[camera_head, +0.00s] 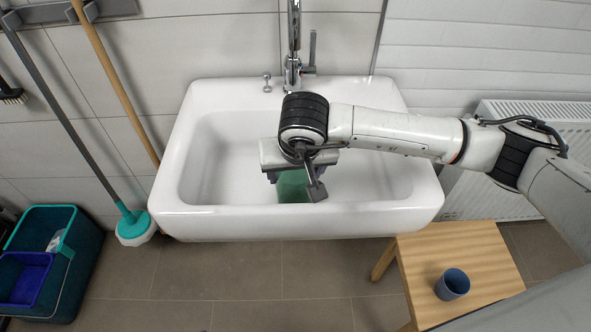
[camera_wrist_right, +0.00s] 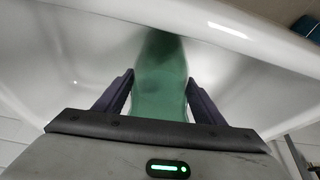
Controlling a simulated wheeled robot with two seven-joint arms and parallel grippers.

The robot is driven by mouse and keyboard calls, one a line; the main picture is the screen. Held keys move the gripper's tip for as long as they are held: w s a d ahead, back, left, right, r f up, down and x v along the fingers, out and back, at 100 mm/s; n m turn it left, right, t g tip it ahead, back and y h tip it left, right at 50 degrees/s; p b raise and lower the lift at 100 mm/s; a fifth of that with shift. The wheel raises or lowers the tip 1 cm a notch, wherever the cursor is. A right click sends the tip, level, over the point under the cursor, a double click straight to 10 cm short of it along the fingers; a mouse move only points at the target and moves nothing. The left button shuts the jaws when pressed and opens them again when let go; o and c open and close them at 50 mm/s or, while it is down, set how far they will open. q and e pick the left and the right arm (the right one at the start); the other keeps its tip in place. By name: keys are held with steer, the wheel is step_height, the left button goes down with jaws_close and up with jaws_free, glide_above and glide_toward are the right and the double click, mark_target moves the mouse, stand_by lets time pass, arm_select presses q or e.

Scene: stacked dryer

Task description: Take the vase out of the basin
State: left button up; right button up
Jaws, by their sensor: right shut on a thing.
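The green translucent vase (camera_head: 292,189) is inside the white basin (camera_head: 420,200), near its front wall. My right gripper (camera_head: 295,177) reaches over the basin from the right and covers the vase's upper part in the head view. In the right wrist view, the fingers of my right gripper (camera_wrist_right: 160,80) lie on both sides of the vase (camera_wrist_right: 160,95), shut on it. The vase's far end is shaded in that view, close to the basin wall. I cannot tell whether it touches the basin floor. My left gripper is not in view.
A chrome faucet (camera_head: 293,65) rises behind the basin. A wooden stool (camera_head: 470,250) with a blue cup (camera_head: 452,284) stands at the front right, by a radiator (camera_head: 480,200). A mop (camera_head: 134,226) and teal buckets (camera_head: 85,255) are at the left. The floor before the basin is clear.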

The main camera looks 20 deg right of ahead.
steer(key=o, duration=1.8)
steer(key=shift+r, duration=0.1)
steer(key=v, duration=1)
steer(key=shift+b, duration=0.45)
steer(key=shift+s+a, duration=0.1)
steer(key=shift+s, duration=0.1)
